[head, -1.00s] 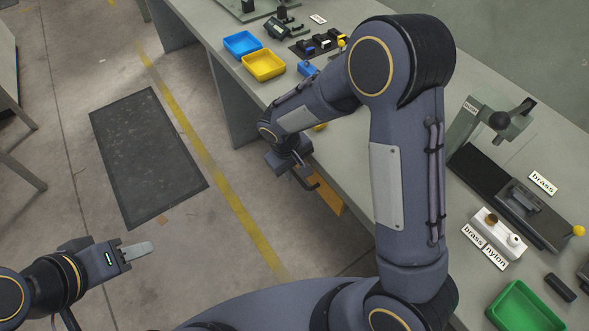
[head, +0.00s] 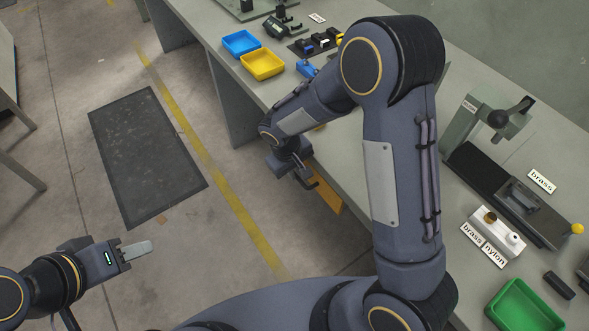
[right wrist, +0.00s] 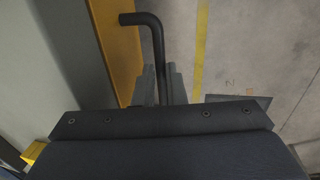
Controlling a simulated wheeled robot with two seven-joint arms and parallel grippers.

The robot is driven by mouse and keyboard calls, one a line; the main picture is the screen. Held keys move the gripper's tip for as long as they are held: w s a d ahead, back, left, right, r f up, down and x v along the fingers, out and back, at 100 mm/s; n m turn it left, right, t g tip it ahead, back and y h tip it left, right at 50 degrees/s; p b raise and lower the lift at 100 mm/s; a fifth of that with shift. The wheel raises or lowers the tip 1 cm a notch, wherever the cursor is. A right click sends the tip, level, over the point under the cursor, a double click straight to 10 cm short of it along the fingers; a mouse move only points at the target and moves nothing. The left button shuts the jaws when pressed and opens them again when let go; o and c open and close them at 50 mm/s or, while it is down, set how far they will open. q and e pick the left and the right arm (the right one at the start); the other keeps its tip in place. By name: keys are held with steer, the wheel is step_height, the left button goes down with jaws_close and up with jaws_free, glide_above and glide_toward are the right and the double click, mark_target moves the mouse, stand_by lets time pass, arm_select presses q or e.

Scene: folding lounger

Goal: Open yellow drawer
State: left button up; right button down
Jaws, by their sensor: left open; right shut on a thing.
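The yellow drawer (head: 327,188) shows as an orange-yellow front under the edge of the workbench, partly hidden by my right arm. It also shows in the right wrist view (right wrist: 116,40), with a dark bent bar handle (right wrist: 155,45) beside it. My right gripper (head: 304,178) is at the drawer front. In the right wrist view its fingers (right wrist: 158,86) are shut around the lower part of the handle. My left gripper (head: 137,249) is open and empty, held over the floor far from the drawer.
The grey workbench (head: 345,160) carries a blue bin (head: 241,43), a yellow bin (head: 262,64) and a green bin (head: 521,306). A dark mat (head: 148,150) lies on the floor.

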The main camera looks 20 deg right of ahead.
steer(key=s+a+b, duration=0.2)
steer(key=s+a, duration=0.1)
steer(key=a, duration=0.6)
steer(key=s+a+b, duration=0.1)
steer(key=s+a, duration=0.2)
steer(key=a, duration=0.6)
steer(key=shift+s+a+b, duration=0.2)
steer(key=shift+s+b, duration=0.1)
steer(key=shift+b, duration=0.1)
steer(key=c, duration=1.5)
jaws_free()
step_height(320, 180, up, 8)
steer(key=a, duration=0.1)
steer(key=shift+s+a, duration=0.15)
steer(key=shift+s, duration=0.1)
steer(key=shift+f, duration=0.1)
